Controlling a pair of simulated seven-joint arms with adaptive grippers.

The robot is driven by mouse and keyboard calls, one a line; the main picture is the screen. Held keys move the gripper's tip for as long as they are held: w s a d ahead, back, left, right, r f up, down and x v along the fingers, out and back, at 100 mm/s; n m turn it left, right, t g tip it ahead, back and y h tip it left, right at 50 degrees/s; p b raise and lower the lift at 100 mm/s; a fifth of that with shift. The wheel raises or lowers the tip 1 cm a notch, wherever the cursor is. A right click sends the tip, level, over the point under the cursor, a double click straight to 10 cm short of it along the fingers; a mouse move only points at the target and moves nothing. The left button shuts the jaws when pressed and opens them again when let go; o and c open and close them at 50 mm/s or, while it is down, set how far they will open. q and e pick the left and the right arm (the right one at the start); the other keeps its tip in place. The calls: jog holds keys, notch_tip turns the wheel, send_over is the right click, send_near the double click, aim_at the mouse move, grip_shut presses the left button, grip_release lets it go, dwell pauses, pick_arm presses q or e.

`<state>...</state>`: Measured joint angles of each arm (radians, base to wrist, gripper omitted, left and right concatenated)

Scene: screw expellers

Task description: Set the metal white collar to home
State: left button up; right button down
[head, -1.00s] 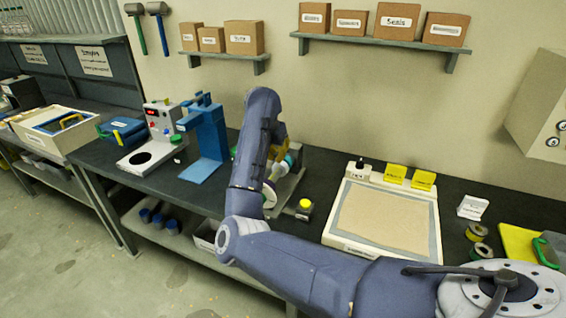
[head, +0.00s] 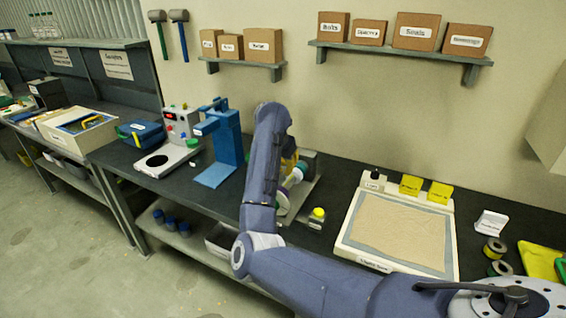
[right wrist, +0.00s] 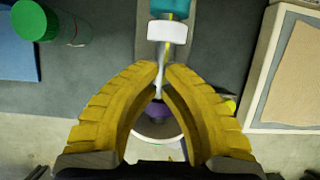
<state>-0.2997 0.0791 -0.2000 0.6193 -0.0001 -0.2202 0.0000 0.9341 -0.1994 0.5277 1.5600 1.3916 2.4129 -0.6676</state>
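The white collar (right wrist: 167,32) sits on a thin metal shaft, just below a teal part (right wrist: 170,6) in the right wrist view. The shaft runs down to a purple part (right wrist: 158,111) over a round pale dish (right wrist: 158,128). My right gripper's yellow fingers (right wrist: 162,68) straddle the shaft below the collar, tips close together and apart from the collar. Whether the tips grip the shaft is unclear. In the head view the white collar (head: 292,180) shows small on the expeller, and my right arm (head: 265,150) hides part of it. My left gripper is not in view.
A blue press (head: 220,145) stands left. A green-capped jar (right wrist: 38,20) is at the wrist view's upper left.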

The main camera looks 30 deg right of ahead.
aim_at(290, 176)
jog(key=shift+x, duration=2.25)
jog(key=shift+w+d, duration=0.4)
jog(key=shift+d, duration=0.2)
jog(key=shift+w+d, duration=0.4)
jog(key=shift+d, duration=0.2)
jog(key=shift+a+r, duration=0.1)
